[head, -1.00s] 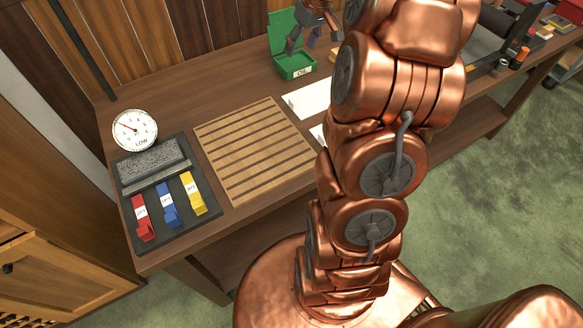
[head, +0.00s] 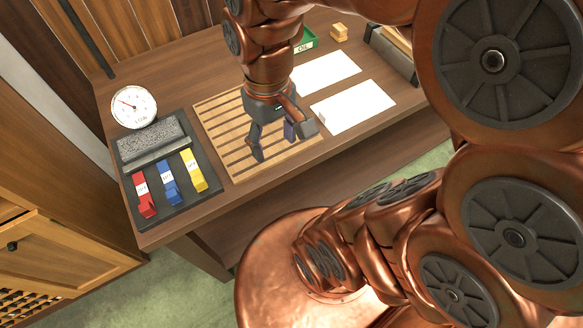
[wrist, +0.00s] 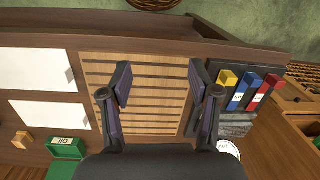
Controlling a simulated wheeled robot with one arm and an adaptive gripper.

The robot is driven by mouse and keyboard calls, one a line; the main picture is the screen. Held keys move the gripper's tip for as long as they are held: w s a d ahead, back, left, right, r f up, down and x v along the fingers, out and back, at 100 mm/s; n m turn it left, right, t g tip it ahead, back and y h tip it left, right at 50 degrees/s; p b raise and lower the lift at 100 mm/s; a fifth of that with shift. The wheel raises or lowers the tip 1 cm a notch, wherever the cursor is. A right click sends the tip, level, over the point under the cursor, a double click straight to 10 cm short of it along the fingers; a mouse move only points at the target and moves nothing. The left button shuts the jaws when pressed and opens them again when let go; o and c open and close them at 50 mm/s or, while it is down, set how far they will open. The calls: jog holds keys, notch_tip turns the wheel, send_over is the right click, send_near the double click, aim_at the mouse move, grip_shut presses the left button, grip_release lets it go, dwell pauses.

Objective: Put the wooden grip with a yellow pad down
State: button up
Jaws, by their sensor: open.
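My gripper (head: 285,143) hangs above the slatted wooden board in the head view. In the wrist view my gripper (wrist: 160,84) has its fingers wide apart with nothing between them. A small wooden block (head: 340,32) stands on the bench behind the white sheets; it also shows at the lower left of the wrist view (wrist: 22,139). It is well away from my gripper. I cannot tell whether it is the wooden grip, and no yellow pad can be made out on it.
The slatted board (head: 215,125) looks bare. Left of it, a dark tray (head: 205,205) holds a grey block (head: 150,142) and red, blue and yellow tagged pieces. A round gauge (head: 133,106) stands behind. Two white sheets (head: 352,107) and a green box (head: 306,40) are to the right.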

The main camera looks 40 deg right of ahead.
jog(key=s+f, duration=0.1)
jog(key=s, duration=0.5)
jog(key=shift+s+a+f+g+h, duration=0.25)
jog(key=shift+a+f+g+h, duration=0.05)
jog(key=shift+a+g, duration=0.15)
jog(key=shift+r+p, duration=0.4)
jog(key=shift+o, duration=0.4)
